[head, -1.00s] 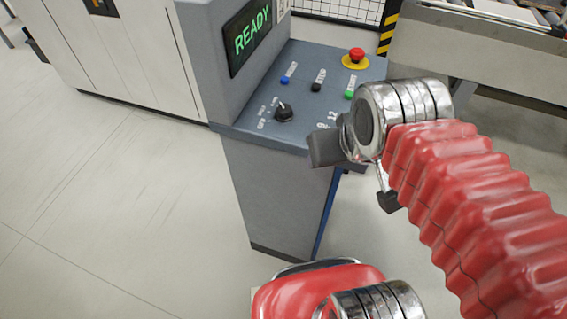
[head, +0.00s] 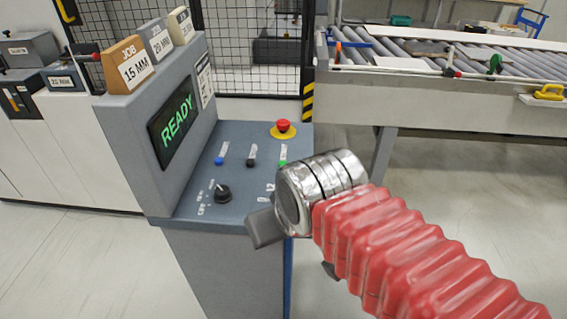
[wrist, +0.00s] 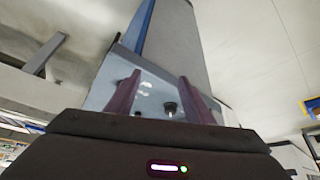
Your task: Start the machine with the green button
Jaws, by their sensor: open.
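The green button (head: 283,163) is a small cap on the blue-grey control panel (head: 240,185), at the right end of a row with a black button (head: 251,162) and a blue button (head: 219,161). My arm's wrist partly crowds it in the head view. My gripper (head: 265,230) hangs by the panel's front right edge, nearer the camera than the green button. In the wrist view my gripper (wrist: 159,88) has its two fingers apart, with nothing between them but the panel beyond. The green button cannot be made out there. The screen (head: 173,122) reads READY.
A red emergency stop (head: 283,125) on a yellow base sits behind the green button. A black rotary knob (head: 222,193) is at the panel's front left. Job blocks, one orange marked 15 MM (head: 128,65), stand on the console. A roller conveyor (head: 450,65) is at the back right.

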